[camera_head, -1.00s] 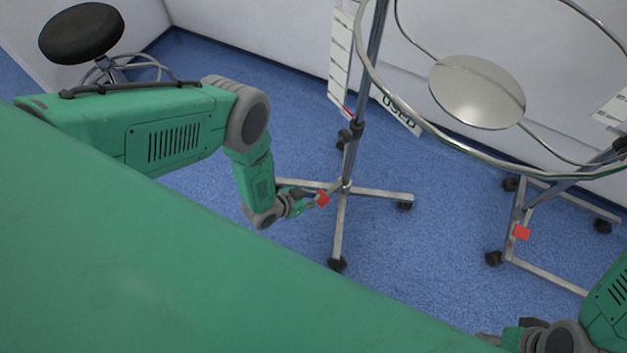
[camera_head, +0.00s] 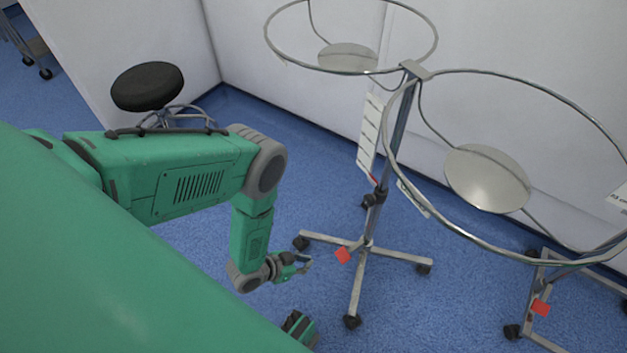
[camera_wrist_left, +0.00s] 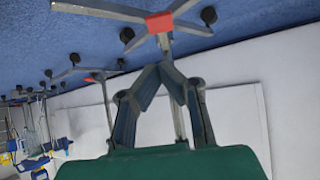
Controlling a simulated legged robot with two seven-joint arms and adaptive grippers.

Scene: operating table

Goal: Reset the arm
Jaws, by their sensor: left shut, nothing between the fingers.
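My left arm comes in from the left in the head view and bends down at the elbow. My left gripper (camera_head: 304,264) hangs over the blue floor, left of the wheeled stand. In the left wrist view my left gripper (camera_wrist_left: 165,68) shows its two fingers meeting at the tips, shut with nothing between them. At the bottom of the head view a small green and grey part, probably of my right arm, shows, and its fingers cannot be made out.
A wheeled ring stand (camera_head: 362,250) with a red tag (camera_head: 343,255) stands just right of my left gripper. Another stand base (camera_head: 545,290) is at the lower right. A black stool (camera_head: 147,86) stands behind my left arm. White walls (camera_head: 290,70) close off the back.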

